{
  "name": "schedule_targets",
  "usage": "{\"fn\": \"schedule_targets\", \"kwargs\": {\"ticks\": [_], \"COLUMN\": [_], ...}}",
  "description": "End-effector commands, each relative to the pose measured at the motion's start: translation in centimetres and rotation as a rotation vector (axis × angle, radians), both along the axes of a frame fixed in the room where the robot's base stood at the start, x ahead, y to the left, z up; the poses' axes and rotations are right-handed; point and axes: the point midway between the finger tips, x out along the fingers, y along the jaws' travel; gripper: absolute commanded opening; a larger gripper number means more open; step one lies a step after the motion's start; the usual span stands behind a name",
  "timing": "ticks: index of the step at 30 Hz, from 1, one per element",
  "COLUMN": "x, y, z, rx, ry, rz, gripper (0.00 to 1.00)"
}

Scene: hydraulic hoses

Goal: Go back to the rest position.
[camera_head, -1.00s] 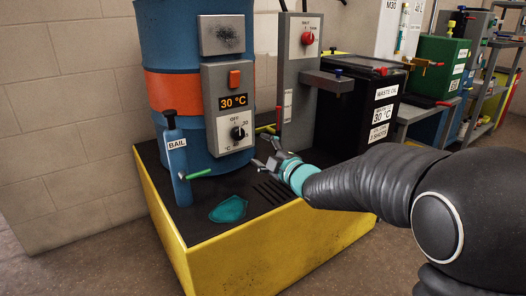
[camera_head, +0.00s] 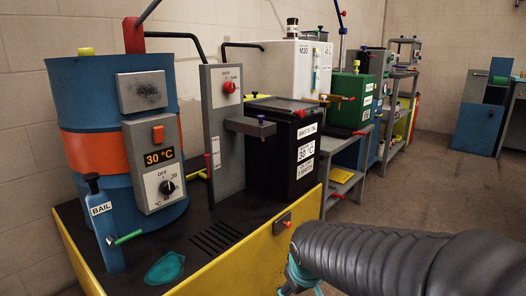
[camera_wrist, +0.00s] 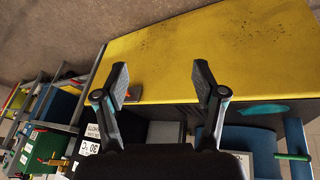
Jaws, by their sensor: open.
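My gripper (camera_wrist: 160,85) shows in the wrist view with its two black fingers spread apart and nothing between them. Beyond the fingers is the yellow side of the drum stand (camera_wrist: 230,50). In the head view my dark ribbed arm comes in from the lower right. The teal wrist part (camera_head: 299,272) is at the bottom edge, in front of the stand's yellow side, and the fingers are out of the picture there.
The yellow stand (camera_head: 245,262) carries a blue drum (camera_head: 105,97), a blue BAIL bottle (camera_head: 103,225), a teal cloth (camera_head: 165,268), a grey switch post (camera_head: 222,130) and a black waste oil box (camera_head: 275,165). Shelves (camera_head: 400,100) stand farther right. The floor (camera_head: 430,190) at right is clear.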

Motion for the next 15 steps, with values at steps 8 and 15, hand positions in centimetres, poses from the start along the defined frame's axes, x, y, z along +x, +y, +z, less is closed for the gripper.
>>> {"fn": "schedule_targets", "kwargs": {"ticks": [8, 15], "x": [-10.6, -14.5], "y": [-4.3, -6.2], "z": [5.4, 10.0], "rx": [0.104, 0.174], "ry": [0.123, 0.025], "rz": [-0.25, -0.343], "gripper": [0.7, 0.7]}}
